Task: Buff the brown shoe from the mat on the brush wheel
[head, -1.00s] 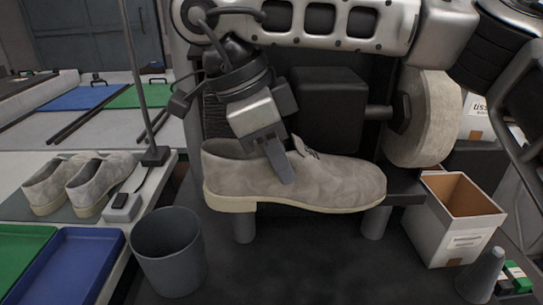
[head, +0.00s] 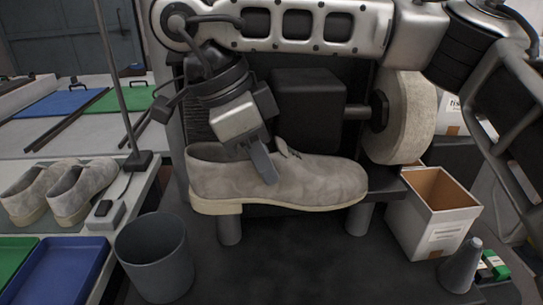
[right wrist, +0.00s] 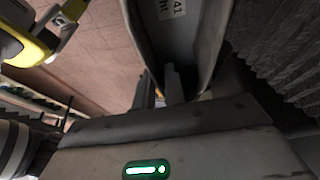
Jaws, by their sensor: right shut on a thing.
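My right gripper (head: 262,150) is shut on a greyish-beige suede shoe (head: 320,180) with a pale sole, gripping it at the opening. The shoe is level, toe to the right. The pale brush wheel (head: 408,115) is mounted on a dark machine at the right; the toe is below and left of it, and I cannot tell if they touch. In the right wrist view the gripper (right wrist: 160,85) reaches into the shoe (right wrist: 205,40), which has a label inside. A similar pair of shoes (head: 70,190) stands on a mat at the left. My left gripper is not seen.
A grey bin (head: 153,262) stands at the front left, near blue (head: 65,270) and green trays. An open carton (head: 432,225) and a grey cone (head: 460,268) are at the right. A thin pole (head: 112,75) rises at the left. The dark surface before the shoe is clear.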

